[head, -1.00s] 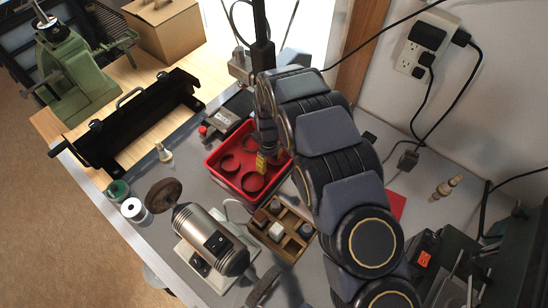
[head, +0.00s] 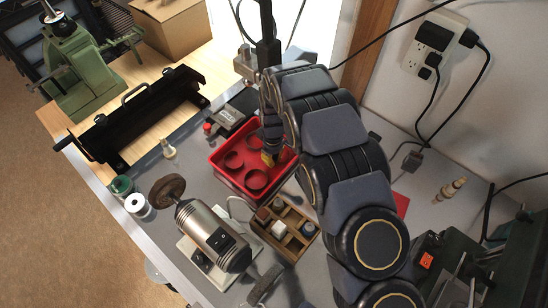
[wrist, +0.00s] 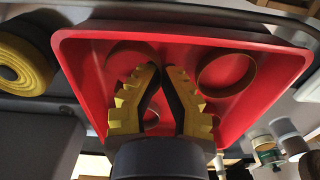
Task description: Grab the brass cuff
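Several dark reddish-brown ring-shaped cuffs lie apart inside a red tray (head: 222,172): a left one (head: 233,160), a back one (head: 254,142) and a front one (head: 257,179). Their colour is hard to read under the red, so I cannot tell which is brass. My gripper (head: 267,159) points down over the right part of the tray.
A wooden compartment box (head: 284,228) with small blocks stands just in front of the tray, beside a bench grinder motor (head: 212,237). A black and grey box (head: 232,112) is behind the tray.

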